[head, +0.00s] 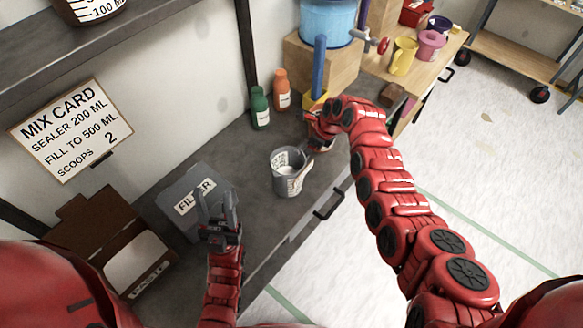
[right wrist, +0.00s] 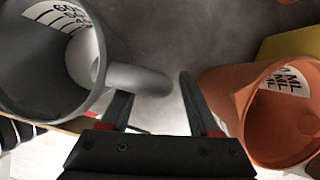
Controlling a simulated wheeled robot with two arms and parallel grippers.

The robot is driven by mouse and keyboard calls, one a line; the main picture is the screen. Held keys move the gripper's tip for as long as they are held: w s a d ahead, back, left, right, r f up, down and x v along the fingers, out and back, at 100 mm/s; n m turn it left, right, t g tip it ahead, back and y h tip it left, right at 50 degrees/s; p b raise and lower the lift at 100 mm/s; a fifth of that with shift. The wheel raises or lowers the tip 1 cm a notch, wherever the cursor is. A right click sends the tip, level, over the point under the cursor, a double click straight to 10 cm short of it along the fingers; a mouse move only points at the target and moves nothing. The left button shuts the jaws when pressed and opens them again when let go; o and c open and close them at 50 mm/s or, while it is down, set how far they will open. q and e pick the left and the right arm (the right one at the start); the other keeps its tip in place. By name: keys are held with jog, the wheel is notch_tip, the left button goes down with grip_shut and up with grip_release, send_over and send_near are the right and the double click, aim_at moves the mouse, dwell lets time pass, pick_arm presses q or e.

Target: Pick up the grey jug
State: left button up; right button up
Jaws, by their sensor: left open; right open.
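The grey jug (head: 287,174) stands upright on the dark counter, with a white marked scale inside. In the right wrist view the grey jug (right wrist: 50,65) is at the left, its handle reaching across in front of my right gripper (right wrist: 157,88). That gripper is open, the handle appearing between its fingertips; I cannot tell whether they touch. In the head view its fingers are mostly hidden by my arm. My left gripper (head: 217,208) is open and empty above the grey FILTER box, left of the jug.
An orange jug (right wrist: 285,110) stands close right of my right gripper. Green (head: 259,108) and orange (head: 282,90) bottles stand behind. A blue tank (head: 327,22) sits on a wooden block. A brown box (head: 100,240) is at left. Counter (head: 245,160) is bare left of the jug.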

jog(key=shift+f, duration=0.35)
jog(key=shift+c, duration=0.2)
grip_shut()
dwell(1.1)
